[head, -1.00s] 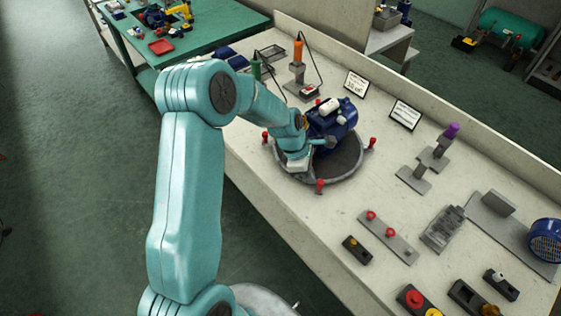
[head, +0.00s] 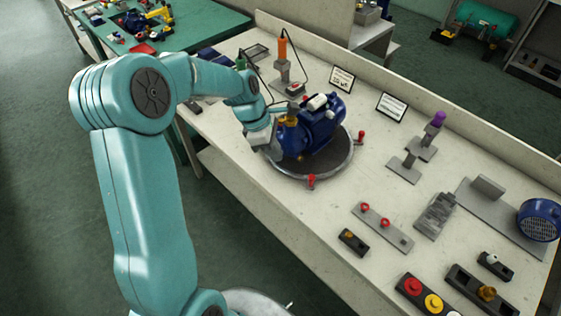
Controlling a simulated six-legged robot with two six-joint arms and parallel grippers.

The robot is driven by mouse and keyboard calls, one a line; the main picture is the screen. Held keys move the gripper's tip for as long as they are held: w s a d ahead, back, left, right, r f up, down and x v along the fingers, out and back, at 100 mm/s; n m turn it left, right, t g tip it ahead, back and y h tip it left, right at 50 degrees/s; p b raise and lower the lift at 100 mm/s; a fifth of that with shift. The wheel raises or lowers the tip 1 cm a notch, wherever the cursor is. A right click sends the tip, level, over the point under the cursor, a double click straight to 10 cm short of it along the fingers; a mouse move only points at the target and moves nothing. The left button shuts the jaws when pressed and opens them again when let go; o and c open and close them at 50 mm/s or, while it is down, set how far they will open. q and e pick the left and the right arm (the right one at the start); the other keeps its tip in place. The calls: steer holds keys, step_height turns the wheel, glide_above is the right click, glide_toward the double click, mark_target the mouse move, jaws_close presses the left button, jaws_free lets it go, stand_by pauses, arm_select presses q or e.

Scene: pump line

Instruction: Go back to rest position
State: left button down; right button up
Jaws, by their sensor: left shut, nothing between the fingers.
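My left arm comes in from the left, a large teal arm bent at the elbow. Its gripper (head: 288,112) is at the blue pump (head: 322,122), near the pump's upper left side, and is shut with nothing held. The fingertips are small here, and I cannot tell whether they touch the pump. The pump sits on a round grey turntable (head: 335,165) with red-topped posts at its rim. A brass fitting shows on the pump's near left side. My right gripper is not in view.
The pale workbench (head: 300,215) carries an orange-handled tool (head: 282,48) in a stand, two sign cards, a purple-topped stand (head: 436,122), a red-and-yellow button box (head: 422,294) and a blue fan cover (head: 540,220). A green table (head: 205,32) stands behind. The floor at left is clear.

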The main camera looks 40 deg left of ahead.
arm_select(q)
steer(key=s+d+f+m+g, duration=0.1)
steer(key=s+d+f+m, duration=0.7)
steer(key=d+f+m, duration=0.3)
steer(key=s+d+f+m, duration=0.8)
steer(key=d+f+m, duration=0.3)
steer(key=d, duration=0.1)
steer(key=shift+s+d+f+m+g, duration=0.2)
steer(key=shift+s+d+m+g, duration=0.1)
steer(key=shift+d+g, duration=0.1)
steer(key=shift+w, duration=0.15)
